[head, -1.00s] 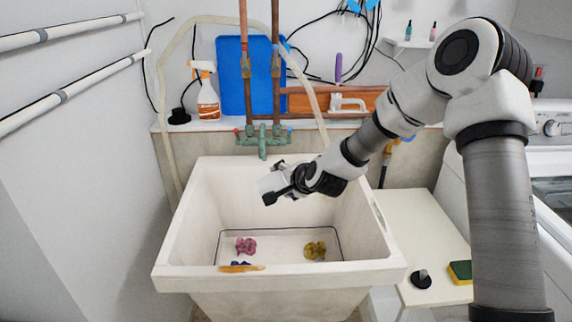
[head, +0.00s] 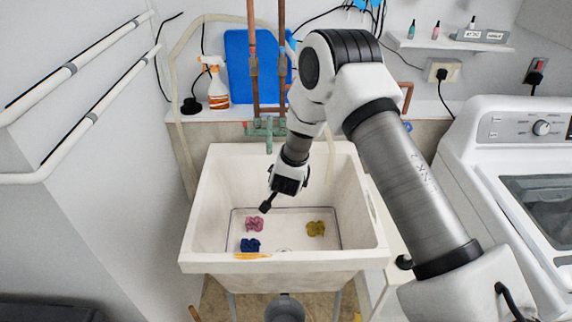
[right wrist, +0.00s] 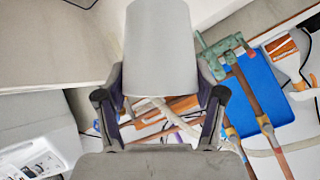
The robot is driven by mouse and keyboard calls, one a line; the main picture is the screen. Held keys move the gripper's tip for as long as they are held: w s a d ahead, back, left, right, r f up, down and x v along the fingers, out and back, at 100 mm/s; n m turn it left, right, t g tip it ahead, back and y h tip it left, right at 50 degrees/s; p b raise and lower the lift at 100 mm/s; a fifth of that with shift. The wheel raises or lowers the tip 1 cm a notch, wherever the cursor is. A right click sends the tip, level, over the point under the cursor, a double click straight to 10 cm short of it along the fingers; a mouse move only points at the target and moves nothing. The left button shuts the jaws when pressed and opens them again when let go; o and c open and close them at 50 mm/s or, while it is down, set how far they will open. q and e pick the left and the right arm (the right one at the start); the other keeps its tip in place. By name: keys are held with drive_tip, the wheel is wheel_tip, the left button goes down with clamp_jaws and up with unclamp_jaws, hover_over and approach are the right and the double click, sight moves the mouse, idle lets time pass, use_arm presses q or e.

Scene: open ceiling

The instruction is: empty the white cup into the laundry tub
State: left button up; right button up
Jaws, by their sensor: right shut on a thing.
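The laundry tub (head: 195,232) stands in the middle of the head view, pale and deep. My right gripper (head: 272,202) is over the tub's interior, pointing down. In the right wrist view the gripper (right wrist: 160,112) is shut on the white cup (right wrist: 158,45), which looks grey in shade. Its fingers lie at either side of the cup. The cup's opening and contents cannot be seen, and in the head view I cannot make the cup out. My left gripper is out of view.
Small pink (head: 254,224), blue (head: 250,245) and yellow (head: 316,228) items lie in the tub. An orange-brown piece (head: 252,256) is at its front rim. The green faucet (head: 266,130) and copper pipes are behind. A spray bottle (head: 218,90) stands back left; the washer (head: 530,170) is right.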

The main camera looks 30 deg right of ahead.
drive_tip(key=r+n+g+h+p, duration=0.1)
drive_tip(key=h+p, duration=0.1)
drive_tip(key=p, duration=0.3)
drive_tip(key=shift+r+p, duration=0.15)
drive_tip(key=shift+p, duration=0.2)
drive_tip(key=shift+n+g+h+p, duration=0.3)
drive_tip(key=shift+n, duration=0.1)
drive_tip(key=shift+f+h, duration=0.3)
drive_tip(key=shift+n+b, duration=0.3)
drive_tip(key=shift+r, duration=0.1)
